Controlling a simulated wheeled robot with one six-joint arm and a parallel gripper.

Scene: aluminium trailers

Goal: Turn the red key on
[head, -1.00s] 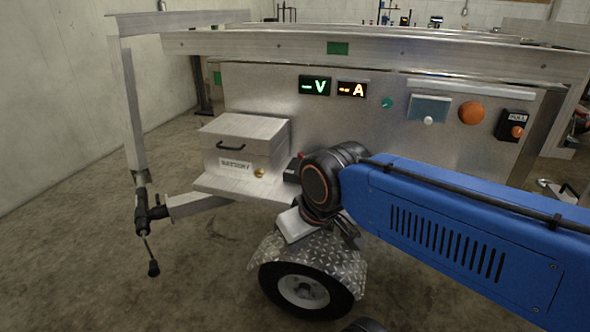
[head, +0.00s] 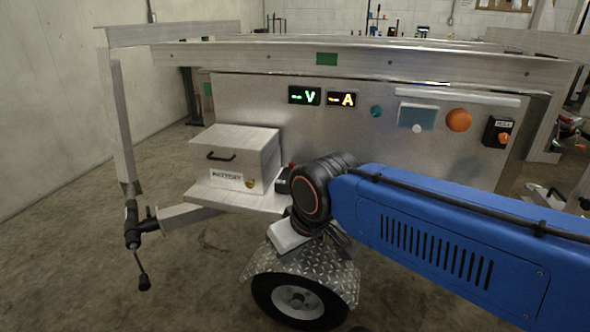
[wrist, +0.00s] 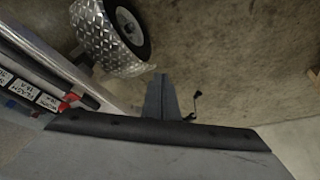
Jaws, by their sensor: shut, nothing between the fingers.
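A small red part (head: 291,166) shows on top of a dark box (head: 283,181), just right of the battery box on the trailer's shelf. It looks like the red key, but it is too small to tell its turn. My arm's dark wrist joint partly covers that spot. In the wrist view a red part (wrist: 68,98) shows at the left, beside white labels; I cannot tell whether it is the key. My gripper (wrist: 160,82) is shut and empty in the wrist view, pointing at the floor side and apart from the red part. In the head view its fingers are not clear.
The battery box (head: 236,158) stands on the shelf. The aluminium panel (head: 250,105) carries lit V and A displays (head: 304,96), an orange knob (head: 459,120) and a pull switch (head: 498,132). A wheel with a tread-plate fender (head: 300,268) is below. Floor at left is clear.

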